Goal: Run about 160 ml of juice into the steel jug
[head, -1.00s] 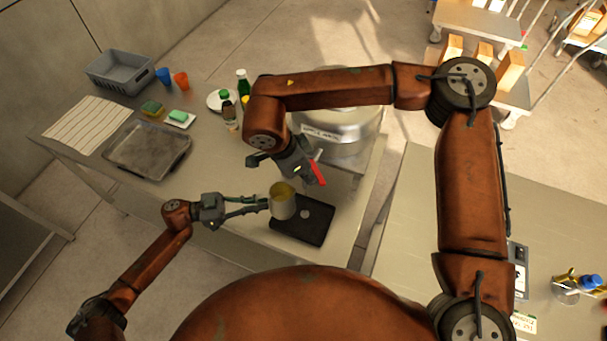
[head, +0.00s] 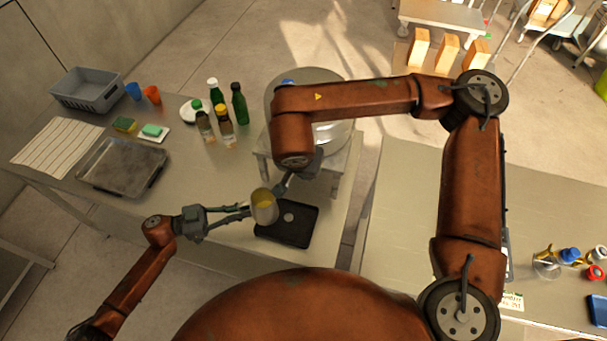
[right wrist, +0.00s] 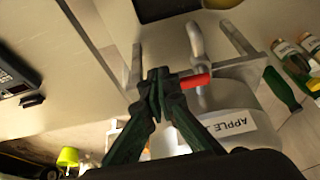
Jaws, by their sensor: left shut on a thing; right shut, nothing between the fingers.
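The steel jug (head: 264,208) has yellow juice inside. My left gripper (head: 247,211) is shut on its left side, at the upper left edge of a black pad (head: 300,233). I cannot tell whether the jug touches the pad. The steel juice tank (head: 345,133) stands on a stand behind, partly hidden by my right arm; its label (right wrist: 235,122) reads "APPLE" in the right wrist view. My right gripper (right wrist: 160,77) is shut and empty, its tips close beside the red tap lever (right wrist: 195,81). Contact is unclear. The head view hides the lever.
Several bottles (head: 222,122) stand left of the tank. A metal tray (head: 123,166), a striped cloth (head: 55,146), a grey crate (head: 88,92) and two cups (head: 151,94) lie further left. The table between tray and jug is clear. Another table (head: 415,220) is at right.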

